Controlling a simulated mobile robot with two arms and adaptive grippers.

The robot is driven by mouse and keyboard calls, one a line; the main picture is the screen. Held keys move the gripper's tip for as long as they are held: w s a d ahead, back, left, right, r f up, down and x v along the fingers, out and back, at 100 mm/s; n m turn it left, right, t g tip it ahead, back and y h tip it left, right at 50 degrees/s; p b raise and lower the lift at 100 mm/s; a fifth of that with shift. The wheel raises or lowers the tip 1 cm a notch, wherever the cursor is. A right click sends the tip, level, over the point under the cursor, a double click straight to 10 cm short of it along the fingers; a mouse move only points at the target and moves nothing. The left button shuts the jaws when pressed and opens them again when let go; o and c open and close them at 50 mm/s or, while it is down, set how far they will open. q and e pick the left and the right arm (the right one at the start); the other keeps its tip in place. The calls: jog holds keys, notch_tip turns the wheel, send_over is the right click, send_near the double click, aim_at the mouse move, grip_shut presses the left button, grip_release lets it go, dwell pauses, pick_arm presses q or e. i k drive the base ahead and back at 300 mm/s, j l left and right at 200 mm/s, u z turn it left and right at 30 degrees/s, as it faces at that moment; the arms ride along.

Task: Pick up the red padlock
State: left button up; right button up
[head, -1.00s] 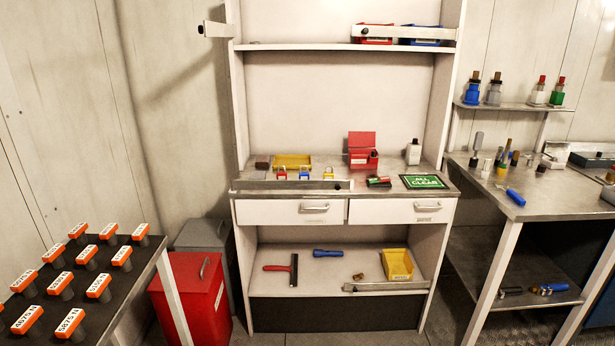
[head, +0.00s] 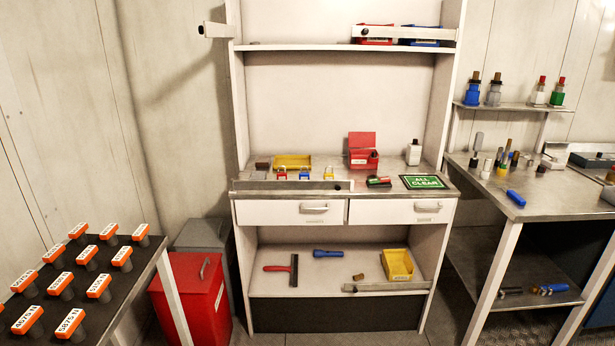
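The small red padlock (head: 282,173) stands on the cabinet's worktop (head: 335,175), at the left end of a short row with a blue padlock (head: 304,173) and a yellow padlock (head: 328,173). A pale bar (head: 290,185) runs along the worktop's front edge, just in front of the padlocks. A yellow tray (head: 291,162) lies behind them. Neither of my grippers shows in the head view.
A red box with its lid up (head: 363,157), a white bottle (head: 413,153) and a green ALL CLEAR sign (head: 425,182) are on the worktop's right. Two drawers (head: 290,212) are shut below. A rack of orange-labelled pieces (head: 130,275) stands at front left, and a side bench (head: 540,200) at right.

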aim_at(279, 176)
jog(key=u, duration=0.4)
jog(key=i+l+u, duration=0.3)
jog(key=l, duration=0.3)
jog(key=i+l+u, duration=0.3)
jog(key=l, duration=0.45)
jog(key=i+l+u, duration=0.15)
jog(key=i+l, duration=0.1)
jog(key=l, duration=0.1)
